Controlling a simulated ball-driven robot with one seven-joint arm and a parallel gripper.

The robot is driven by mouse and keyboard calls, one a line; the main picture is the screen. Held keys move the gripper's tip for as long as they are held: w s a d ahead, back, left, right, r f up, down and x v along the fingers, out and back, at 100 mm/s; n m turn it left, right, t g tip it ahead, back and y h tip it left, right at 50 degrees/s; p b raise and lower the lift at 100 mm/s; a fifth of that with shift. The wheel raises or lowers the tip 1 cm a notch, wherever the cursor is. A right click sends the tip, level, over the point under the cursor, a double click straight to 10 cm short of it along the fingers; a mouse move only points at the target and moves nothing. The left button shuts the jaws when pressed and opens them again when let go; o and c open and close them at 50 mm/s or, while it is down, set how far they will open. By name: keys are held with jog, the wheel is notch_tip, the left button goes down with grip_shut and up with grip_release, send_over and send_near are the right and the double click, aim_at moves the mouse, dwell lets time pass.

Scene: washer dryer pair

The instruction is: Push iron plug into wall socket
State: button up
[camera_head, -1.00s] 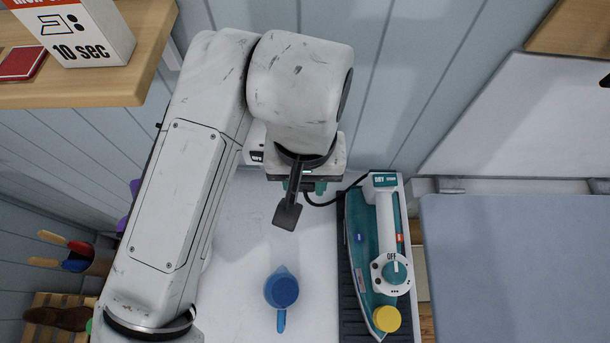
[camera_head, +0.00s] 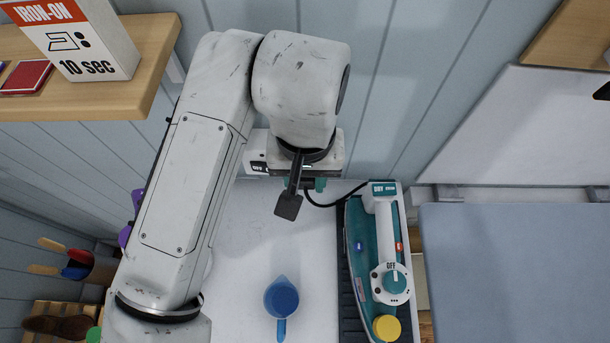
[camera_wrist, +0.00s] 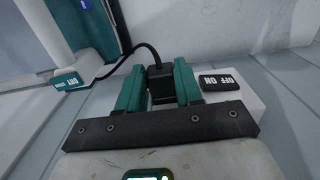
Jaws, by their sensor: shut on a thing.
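My gripper (camera_wrist: 160,88) is shut on a black plug (camera_wrist: 160,84), with a green finger on each side of it. The plug's cord runs to the teal and white iron (camera_head: 378,262), which lies on a dark rest to the right of my gripper. A white wall socket (camera_wrist: 238,88) with a black OFF/ON switch is right behind the plug in the wrist view. In the head view the socket (camera_head: 256,153) shows partly behind my wrist. The plug is hidden there. I cannot tell whether its prongs are in the socket.
A blue jug (camera_head: 281,297) stands on the white worktop (camera_head: 240,250) in front of my gripper. An ironing board (camera_head: 510,265) is at right. A wooden shelf (camera_head: 150,60) with an iron-on box (camera_head: 85,45) is at upper left. A panelled wall is behind.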

jog(key=shift+w, duration=0.15)
dwell(0.4)
jog(key=o, duration=1.1)
jog(key=shift+r, duration=0.15)
notch_tip(320, 180, up, 11)
jog(key=shift+f, duration=0.2)
